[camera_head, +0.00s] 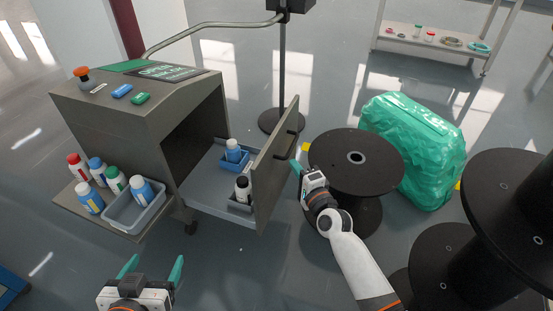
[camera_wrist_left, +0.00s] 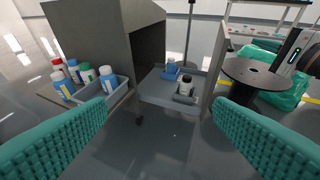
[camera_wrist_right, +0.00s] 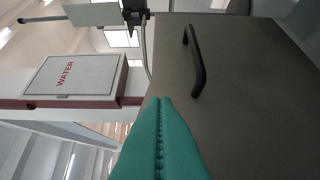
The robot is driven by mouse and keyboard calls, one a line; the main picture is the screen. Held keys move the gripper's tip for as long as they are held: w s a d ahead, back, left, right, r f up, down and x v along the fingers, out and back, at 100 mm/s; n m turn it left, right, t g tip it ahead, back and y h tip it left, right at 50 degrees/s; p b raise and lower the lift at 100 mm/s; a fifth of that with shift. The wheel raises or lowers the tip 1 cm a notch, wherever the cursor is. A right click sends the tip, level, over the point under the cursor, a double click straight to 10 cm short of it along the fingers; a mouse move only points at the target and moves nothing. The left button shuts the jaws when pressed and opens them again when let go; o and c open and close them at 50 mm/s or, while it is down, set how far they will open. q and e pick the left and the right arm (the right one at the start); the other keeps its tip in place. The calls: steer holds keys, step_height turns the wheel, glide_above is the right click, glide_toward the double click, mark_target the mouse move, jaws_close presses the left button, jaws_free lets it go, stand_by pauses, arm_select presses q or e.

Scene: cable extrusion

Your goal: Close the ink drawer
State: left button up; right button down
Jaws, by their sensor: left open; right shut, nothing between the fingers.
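The ink drawer (camera_head: 209,183) is pulled out of the grey cabinet (camera_head: 141,118) toward the right. Its tall front panel (camera_head: 273,176) stands upright with a black handle on its outer face. My right gripper (camera_head: 296,167) is shut and empty, just right of the panel near the handle; in the right wrist view the handle (camera_wrist_right: 194,62) lies beyond the green fingertips. Contact cannot be told. My left gripper (camera_head: 151,266) is open and empty, low in front of the cabinet.
A side shelf (camera_head: 72,199) holds several bottles and a grey tray (camera_head: 134,214). A black spool (camera_head: 356,161) stands right of the drawer, close to my right arm. A green wrapped bundle (camera_head: 416,146) lies behind it. More black spools (camera_head: 459,262) stand at right.

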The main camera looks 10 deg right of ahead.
mark_target(271, 147)
steer(key=w+a, duration=0.2)
steer(key=w, duration=0.1)
steer(key=w+a+b, duration=0.1)
steer(key=w, duration=0.1)
steer(key=shift+w+a, duration=0.4)
steer(key=shift+a, duration=0.15)
arm_select(q)
step_height(271, 147, up, 6)
steer(key=w+d+t+h, duration=0.1)
steer(key=w+t, duration=0.1)
steer(key=t, duration=0.2)
steer(key=shift+w+d, duration=0.15)
steer(key=shift+d, duration=0.15)
steer(key=shift+f+t, duration=0.1)
steer(key=shift+t, duration=0.2)
